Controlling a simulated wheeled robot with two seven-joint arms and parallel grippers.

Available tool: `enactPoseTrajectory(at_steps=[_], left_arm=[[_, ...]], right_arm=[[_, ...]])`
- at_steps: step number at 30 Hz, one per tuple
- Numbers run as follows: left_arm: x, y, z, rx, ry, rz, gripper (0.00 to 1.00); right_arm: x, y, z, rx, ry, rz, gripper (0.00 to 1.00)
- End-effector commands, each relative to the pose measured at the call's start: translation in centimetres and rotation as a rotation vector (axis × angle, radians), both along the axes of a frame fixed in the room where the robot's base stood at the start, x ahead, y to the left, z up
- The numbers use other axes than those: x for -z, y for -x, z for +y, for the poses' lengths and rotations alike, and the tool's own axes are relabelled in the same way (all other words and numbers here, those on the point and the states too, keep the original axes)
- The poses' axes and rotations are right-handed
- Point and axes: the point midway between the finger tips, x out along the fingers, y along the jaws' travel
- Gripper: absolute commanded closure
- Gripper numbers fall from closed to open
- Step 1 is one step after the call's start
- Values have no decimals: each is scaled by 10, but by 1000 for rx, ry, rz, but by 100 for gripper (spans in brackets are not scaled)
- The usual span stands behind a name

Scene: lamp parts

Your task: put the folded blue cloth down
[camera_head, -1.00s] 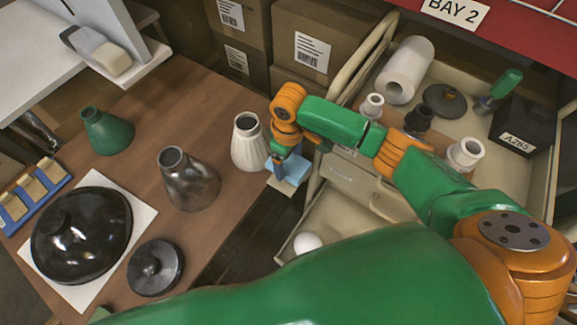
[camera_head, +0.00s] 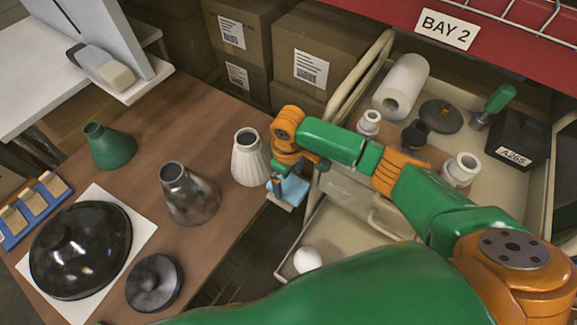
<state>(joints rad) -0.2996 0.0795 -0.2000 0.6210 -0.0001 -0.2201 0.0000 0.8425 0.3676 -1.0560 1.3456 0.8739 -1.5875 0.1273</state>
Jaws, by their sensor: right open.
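The folded blue cloth (camera_head: 294,189) is a small light-blue pad at the right edge of the brown table, beside the white ribbed lamp body (camera_head: 249,160). The jaws are open, though the wrist and fingers hide part of the cloth. I cannot tell whether a finger touches it. A pale surface shows just below the cloth. My left gripper is out of view.
A metallic cone (camera_head: 188,195), a green cone (camera_head: 109,146) and a black dome (camera_head: 80,250) stand on the table (camera_head: 150,117). A cream cart (camera_head: 345,235) at right holds a white roll (camera_head: 400,86), sockets and a white ball (camera_head: 307,259). Boxes stand behind.

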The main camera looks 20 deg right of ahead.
Motion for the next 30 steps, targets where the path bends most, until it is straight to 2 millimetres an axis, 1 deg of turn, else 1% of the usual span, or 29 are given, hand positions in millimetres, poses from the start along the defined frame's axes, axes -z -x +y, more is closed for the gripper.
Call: enactPoseTrajectory(at_steps=[1,6,9,12,16,30], left_arm=[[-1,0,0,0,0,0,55],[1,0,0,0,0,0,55],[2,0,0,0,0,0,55],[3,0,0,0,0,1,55],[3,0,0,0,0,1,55],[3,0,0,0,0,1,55]], right_arm=[[-13,-2,0,0,-2,-6,0],[-57,-1,0,-1,-3,-7,0],[-79,-1,0,-1,-2,-5,0],[-93,-1,0,1,-2,-3,0],[-99,0,0,1,-1,-1,0],[-99,0,0,1,0,0,0]])
